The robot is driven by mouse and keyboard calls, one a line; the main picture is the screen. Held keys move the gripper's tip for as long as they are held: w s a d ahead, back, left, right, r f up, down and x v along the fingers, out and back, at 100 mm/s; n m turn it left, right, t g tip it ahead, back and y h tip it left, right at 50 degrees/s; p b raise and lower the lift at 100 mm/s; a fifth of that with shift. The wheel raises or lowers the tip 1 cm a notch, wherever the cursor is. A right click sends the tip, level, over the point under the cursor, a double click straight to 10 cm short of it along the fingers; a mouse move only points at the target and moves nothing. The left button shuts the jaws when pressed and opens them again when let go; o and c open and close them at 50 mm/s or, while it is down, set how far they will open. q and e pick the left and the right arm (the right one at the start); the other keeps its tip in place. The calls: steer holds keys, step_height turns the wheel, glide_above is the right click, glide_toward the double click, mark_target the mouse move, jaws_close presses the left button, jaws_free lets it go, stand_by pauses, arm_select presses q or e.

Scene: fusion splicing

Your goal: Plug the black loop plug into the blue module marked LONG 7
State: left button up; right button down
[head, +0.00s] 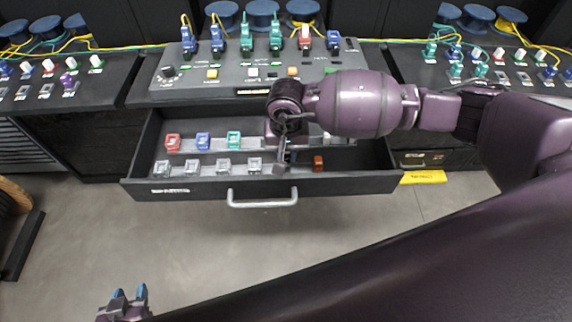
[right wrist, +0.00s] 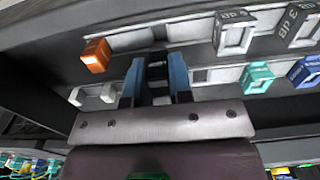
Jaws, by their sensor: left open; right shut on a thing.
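My left gripper (head: 128,298) is open and empty, low at the left, over the floor.
The drawer (head: 150,187) holds red (head: 173,141), blue (head: 203,141) and green (head: 234,140) pieces, a row of grey dB-marked blocks (right wrist: 234,33) and an orange piece (right wrist: 95,55). The panel (head: 235,78) is behind it.

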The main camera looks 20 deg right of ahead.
arm_select(q)
steer(key=shift+w+r, duration=0.4)
steer(key=shift+r, duration=0.15)
arm_select(e)
steer(key=shift+r, duration=0.65)
